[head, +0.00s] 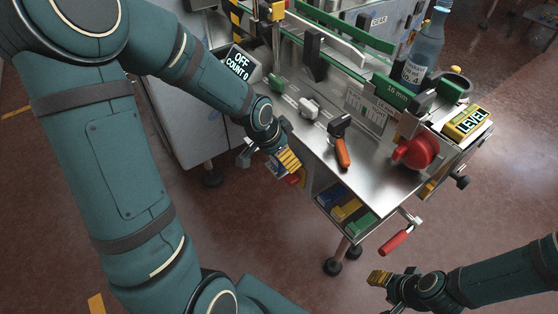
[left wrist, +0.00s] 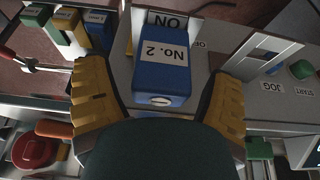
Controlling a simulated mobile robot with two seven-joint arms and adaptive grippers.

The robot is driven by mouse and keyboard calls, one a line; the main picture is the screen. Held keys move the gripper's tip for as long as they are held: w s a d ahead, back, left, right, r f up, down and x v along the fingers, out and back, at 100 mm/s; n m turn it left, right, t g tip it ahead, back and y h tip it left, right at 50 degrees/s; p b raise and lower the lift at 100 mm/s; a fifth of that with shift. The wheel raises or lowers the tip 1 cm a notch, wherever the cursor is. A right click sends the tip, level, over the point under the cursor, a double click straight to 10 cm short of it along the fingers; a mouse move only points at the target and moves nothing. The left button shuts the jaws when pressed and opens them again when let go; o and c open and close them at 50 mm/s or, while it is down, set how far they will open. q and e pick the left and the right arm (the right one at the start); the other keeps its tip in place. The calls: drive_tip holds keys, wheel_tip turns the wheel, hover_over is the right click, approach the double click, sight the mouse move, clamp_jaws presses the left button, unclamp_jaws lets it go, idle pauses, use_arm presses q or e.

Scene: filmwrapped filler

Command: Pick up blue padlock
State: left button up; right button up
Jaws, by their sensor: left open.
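The blue padlock (left wrist: 163,78), a blue block with a white "No. 2" label and a keyhole-like slot on its end, fills the middle of the left wrist view. My left gripper (left wrist: 158,92) is open, with one yellow finger on each side of the padlock. A gap shows beside the left finger; the right finger is closer, and I cannot tell whether it touches. In the head view my left gripper (head: 287,161) is at the left front side of the steel machine, and the padlock is mostly hidden there. My right gripper (head: 380,278) is low at the right, away from the machine.
The steel table (head: 375,185) carries an orange-handled tool (head: 341,142), a red knob (head: 416,152), a yellow level box (head: 466,122) and a bottle (head: 423,52). Coloured blocks (head: 347,209) sit in a tray below. A red crank handle (head: 395,242) sticks out in front.

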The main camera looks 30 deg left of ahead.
use_arm(q)
drive_tip(key=c, duration=1.4)
drive_tip(key=shift+r, duration=0.1)
